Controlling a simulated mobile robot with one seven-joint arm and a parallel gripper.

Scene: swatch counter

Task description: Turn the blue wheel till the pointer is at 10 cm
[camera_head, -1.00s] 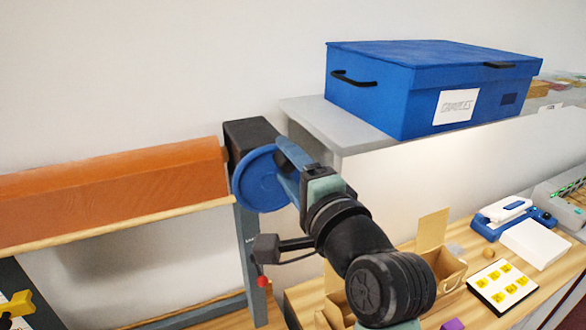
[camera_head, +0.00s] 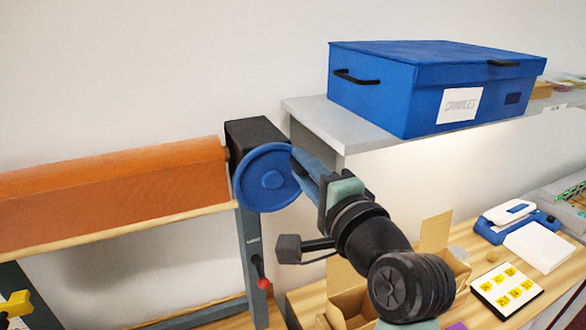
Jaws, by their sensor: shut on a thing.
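The blue wheel (camera_head: 269,181) is a flat disc with a raised hub, on the right end of a stand that carries an orange roll (camera_head: 115,182). My gripper (camera_head: 302,167) is at the wheel's right rim and is shut on it. The exact spot of the grip is partly hidden by the fingers, so I cannot tell if it is a handle or the rim. No pointer or centimetre scale can be made out in this view.
A black box (camera_head: 250,133) sits behind the wheel. A red knob (camera_head: 263,283) is on the grey post below. A grey shelf (camera_head: 318,122) with a blue lidded box (camera_head: 390,93) is close on the right. An open cardboard box (camera_head: 345,290) stands on the counter below my arm.

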